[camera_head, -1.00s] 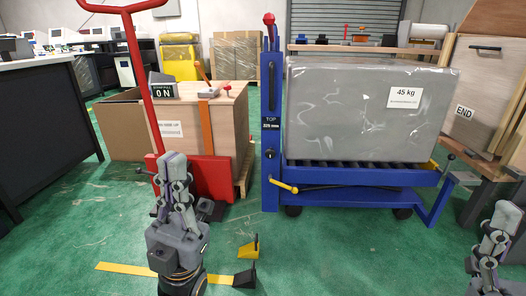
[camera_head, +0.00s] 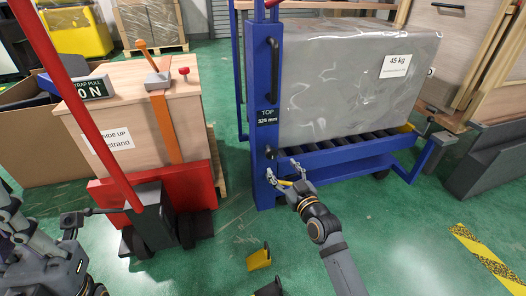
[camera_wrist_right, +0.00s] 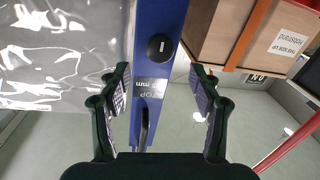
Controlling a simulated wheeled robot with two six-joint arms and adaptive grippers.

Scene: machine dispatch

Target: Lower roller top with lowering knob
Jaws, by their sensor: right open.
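The blue lift cart has a roller top (camera_head: 345,150) with dark rollers, and a grey wrapped box (camera_head: 345,100) marked 45 kg rests on it. A label on the blue post (camera_head: 263,90) reads TOP 325 mm. The round black lowering knob (camera_head: 270,152) sits on this post; it also shows in the right wrist view (camera_wrist_right: 160,48), centred between the fingers. My right gripper (camera_head: 282,172) is open and empty in front of the post, just below the knob in the head view. My left gripper (camera_head: 38,225) is partly cut off at the lower left.
A yellow lever (camera_head: 286,183) is partly hidden behind my right gripper. A red pallet jack (camera_head: 112,192) and a wooden crate (camera_head: 130,115) stand left of the cart. A yellow wedge (camera_head: 259,257) lies on the green floor. Floor to the lower right is mostly clear.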

